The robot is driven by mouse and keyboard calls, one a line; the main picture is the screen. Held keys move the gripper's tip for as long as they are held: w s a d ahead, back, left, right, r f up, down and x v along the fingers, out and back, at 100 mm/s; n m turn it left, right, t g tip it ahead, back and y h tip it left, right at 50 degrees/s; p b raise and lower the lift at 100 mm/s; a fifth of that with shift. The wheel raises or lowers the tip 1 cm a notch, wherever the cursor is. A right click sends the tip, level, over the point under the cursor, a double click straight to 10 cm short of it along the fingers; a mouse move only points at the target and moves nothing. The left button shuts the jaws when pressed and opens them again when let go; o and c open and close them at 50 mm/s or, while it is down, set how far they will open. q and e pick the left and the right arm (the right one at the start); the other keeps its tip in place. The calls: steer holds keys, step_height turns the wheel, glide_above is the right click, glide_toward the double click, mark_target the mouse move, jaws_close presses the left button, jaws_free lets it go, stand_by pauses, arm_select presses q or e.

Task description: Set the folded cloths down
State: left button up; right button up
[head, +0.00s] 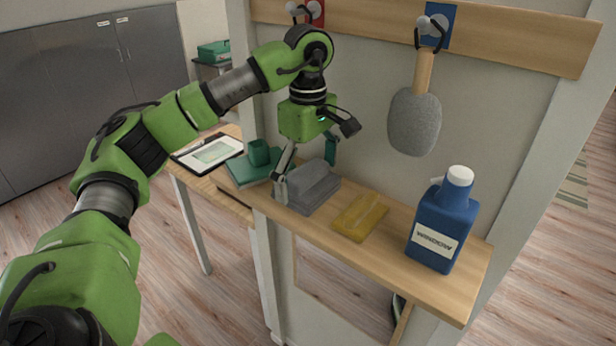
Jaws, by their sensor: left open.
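The folded grey cloths (316,189) lie in a stack on the wooden shelf, left of a yellow folded cloth (360,216). My left gripper (306,172) points down over the grey stack with its fingers spread. One finger is at the stack's left side; the other is behind it, near the wall panel. I cannot tell whether either finger touches the cloth. The yellow cloth lies flat and apart from the gripper. My right gripper is not in view.
A blue "WINDOW" bottle (444,222) with a white cap stands at the shelf's (455,287) right end.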

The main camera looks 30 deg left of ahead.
mark_target(308, 171)
arm_select(q)
steer(key=shift+r, duration=3.9)
steer(key=shift+f, duration=0.1)
